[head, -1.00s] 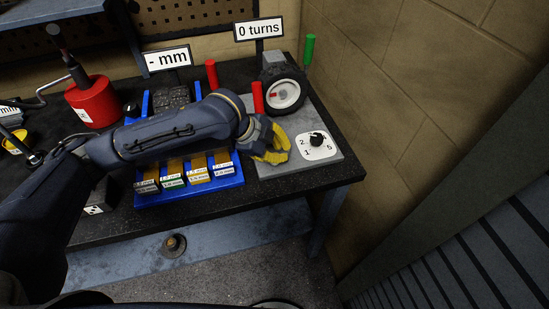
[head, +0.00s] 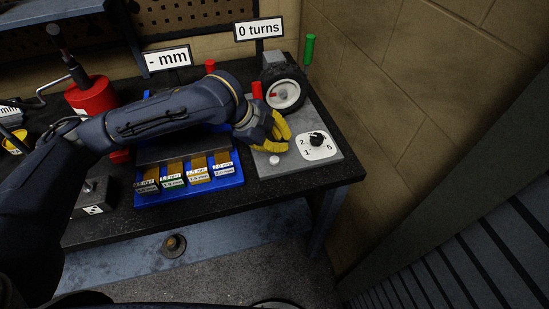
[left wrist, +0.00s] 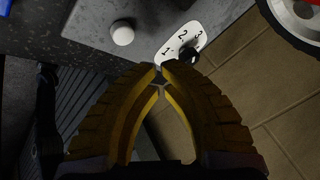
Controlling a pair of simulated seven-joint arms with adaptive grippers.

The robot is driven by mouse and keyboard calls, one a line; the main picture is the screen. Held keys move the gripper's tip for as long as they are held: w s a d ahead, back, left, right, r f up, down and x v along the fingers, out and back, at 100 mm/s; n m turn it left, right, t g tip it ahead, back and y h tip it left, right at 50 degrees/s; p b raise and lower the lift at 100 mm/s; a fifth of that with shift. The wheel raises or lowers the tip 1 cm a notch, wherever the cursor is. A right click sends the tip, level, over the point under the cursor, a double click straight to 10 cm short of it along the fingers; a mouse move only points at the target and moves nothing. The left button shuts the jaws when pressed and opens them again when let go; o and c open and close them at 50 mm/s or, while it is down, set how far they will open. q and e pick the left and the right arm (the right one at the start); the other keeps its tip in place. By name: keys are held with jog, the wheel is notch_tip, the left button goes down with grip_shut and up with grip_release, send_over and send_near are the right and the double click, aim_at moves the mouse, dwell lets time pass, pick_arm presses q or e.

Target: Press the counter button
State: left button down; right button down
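A small white round button (head: 274,160) stands on the grey plate (head: 310,175) at the right end of the bench. It also shows in the left wrist view (left wrist: 122,32), at the upper left beyond the fingers. My left gripper (head: 279,137), with yellow fingers, is over the plate, a little behind the button and apart from it. In the left wrist view its fingertips (left wrist: 163,70) meet, with nothing seen between them. A white dial plate with a black knob (head: 317,138) lies to the right of the button. My right gripper is not in view.
A wheel (head: 285,92), red posts and a green handle (head: 309,48) stand behind my left gripper. A sign (head: 259,29) reads "0 turns". A blue tray (head: 217,184) with labelled blocks is left of the plate. A wall rises on the right.

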pick_arm(q)
jog(key=shift+r, duration=0.95)
